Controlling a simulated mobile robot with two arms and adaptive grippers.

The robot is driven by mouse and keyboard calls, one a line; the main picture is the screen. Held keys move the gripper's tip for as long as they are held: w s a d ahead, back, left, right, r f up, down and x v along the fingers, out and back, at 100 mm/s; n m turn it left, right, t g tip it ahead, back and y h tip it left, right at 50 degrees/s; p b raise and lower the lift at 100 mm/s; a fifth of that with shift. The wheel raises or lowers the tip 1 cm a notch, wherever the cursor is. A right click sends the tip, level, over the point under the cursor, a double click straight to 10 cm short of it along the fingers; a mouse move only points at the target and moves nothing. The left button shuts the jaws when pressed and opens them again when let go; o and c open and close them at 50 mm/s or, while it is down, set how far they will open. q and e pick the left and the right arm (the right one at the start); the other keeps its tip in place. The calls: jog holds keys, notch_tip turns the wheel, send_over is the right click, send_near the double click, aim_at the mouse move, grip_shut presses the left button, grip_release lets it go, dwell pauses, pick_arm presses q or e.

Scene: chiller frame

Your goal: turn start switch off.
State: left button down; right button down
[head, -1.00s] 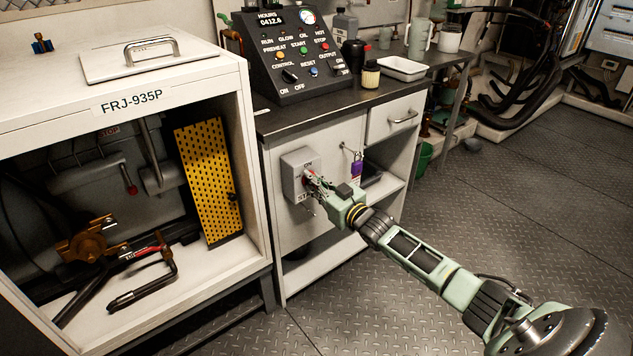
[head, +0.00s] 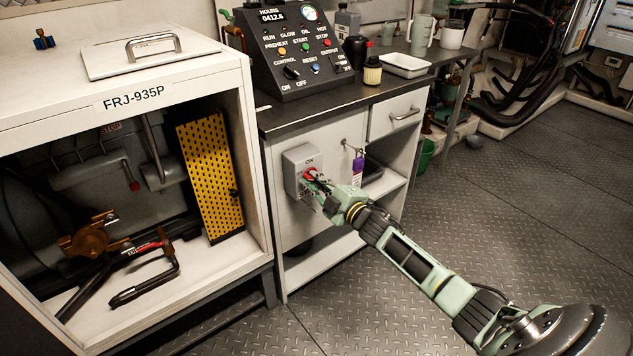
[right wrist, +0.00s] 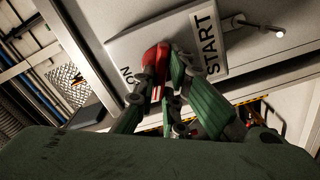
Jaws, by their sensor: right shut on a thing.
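The start switch is a grey box (head: 293,167) on the front of the white cabinet, marked ON at its top. Its red knob (head: 311,174) sticks out of the box's face. My right gripper (head: 314,180) is at the knob, with its fingers closed around it. In the right wrist view the red knob (right wrist: 154,58) sits between the fingertips (right wrist: 162,75), and the plate (right wrist: 185,45) shows the word START. The fingers hide part of the knob, so I cannot tell its exact setting. My left gripper is not in view.
A purple padlock (head: 358,167) hangs just right of the switch. A control panel (head: 295,50) stands on the dark counter above. An open white enclosure (head: 190,65) stands at the left. The metal floor (head: 500,200) at the right is clear.

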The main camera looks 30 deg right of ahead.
pick_arm(q)
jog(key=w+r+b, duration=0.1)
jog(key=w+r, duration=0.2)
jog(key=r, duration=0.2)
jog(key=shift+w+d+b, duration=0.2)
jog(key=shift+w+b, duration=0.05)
jog(key=shift+b, duration=0.1)
pick_arm(e)
jog(key=shift+f+n, duration=0.15)
jog(key=shift+n, duration=1.3)
jog(key=shift+f+n, duration=0.15)
jog(key=shift+n, duration=1.3)
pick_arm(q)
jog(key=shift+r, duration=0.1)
pick_arm(e)
jog(key=c, duration=1.8)
grip_release()
jog(key=s, duration=1.2)
jog(key=shift+d, duration=0.4)
